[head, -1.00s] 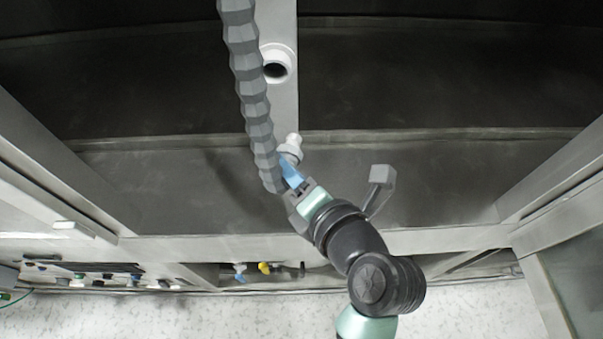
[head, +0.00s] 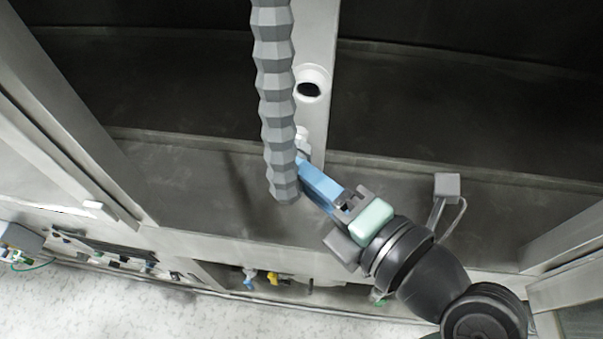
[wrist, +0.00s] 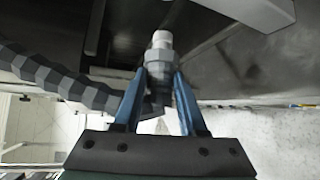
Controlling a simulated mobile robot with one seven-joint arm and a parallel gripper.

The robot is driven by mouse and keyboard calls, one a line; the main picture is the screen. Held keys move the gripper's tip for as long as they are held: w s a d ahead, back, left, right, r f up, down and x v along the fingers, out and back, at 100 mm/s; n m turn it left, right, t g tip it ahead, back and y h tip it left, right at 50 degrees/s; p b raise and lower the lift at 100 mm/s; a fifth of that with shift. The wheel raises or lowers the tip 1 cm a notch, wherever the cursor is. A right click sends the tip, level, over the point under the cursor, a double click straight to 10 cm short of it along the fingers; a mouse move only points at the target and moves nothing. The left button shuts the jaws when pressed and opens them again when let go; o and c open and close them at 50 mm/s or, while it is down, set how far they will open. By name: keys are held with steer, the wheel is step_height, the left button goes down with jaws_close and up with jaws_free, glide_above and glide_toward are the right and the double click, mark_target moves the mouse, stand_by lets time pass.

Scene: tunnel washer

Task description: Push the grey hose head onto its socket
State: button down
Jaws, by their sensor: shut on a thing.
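The grey ribbed hose (head: 274,90) hangs down from the top of the head view and curves in from the left in the wrist view (wrist: 55,80). My gripper (head: 306,168) has blue fingers shut on the grey hose head (wrist: 160,71). The head's white tip points away from my gripper in the wrist view and shows beside the hose in the head view (head: 302,136). The socket (head: 312,82), a white ring with a dark hole, is on the upright grey bar, above and apart from the tip in the picture. The hose partly hides the hose head.
The upright grey bar (head: 318,40) stands before dark washer panels. A grey ledge (head: 200,243) runs across below. A small grey box on a stalk (head: 447,186) is right of the hose, by my wrist. Yellow and blue fittings (head: 272,278) sit under the ledge.

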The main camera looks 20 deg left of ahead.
mark_target(310, 154)
steer(key=shift+w+a+r+p, duration=0.1)
steer(key=shift+w+a+p, duration=0.15)
steer(key=shift+w+p, duration=0.45)
steer(key=shift+w+a+p, duration=0.25)
steer(key=shift+w+p, duration=0.1)
steer(key=shift+w, duration=0.65)
steer(key=shift+w+a+b, duration=0.2)
steer(key=shift+w+b, duration=0.15)
steer(key=shift+w, duration=0.35)
steer(key=shift+w+a+b, duration=0.2)
steer(key=shift+w+b, duration=0.15)
steer(key=shift+w, duration=0.35)
steer(key=shift+d+b, duration=0.1)
steer(key=shift+b, duration=1.3)
steer(key=shift+w+a+b, duration=0.25)
steer(key=shift+w+b, duration=0.35)
steer(key=shift+w, duration=0.2)
steer(key=shift+w+a+b, duration=0.2)
steer(key=shift+w+b, duration=0.35)
steer(key=shift+w, duration=0.2)
stand_by(0.6)
steer(key=shift+c, duration=2)
jaws_free()
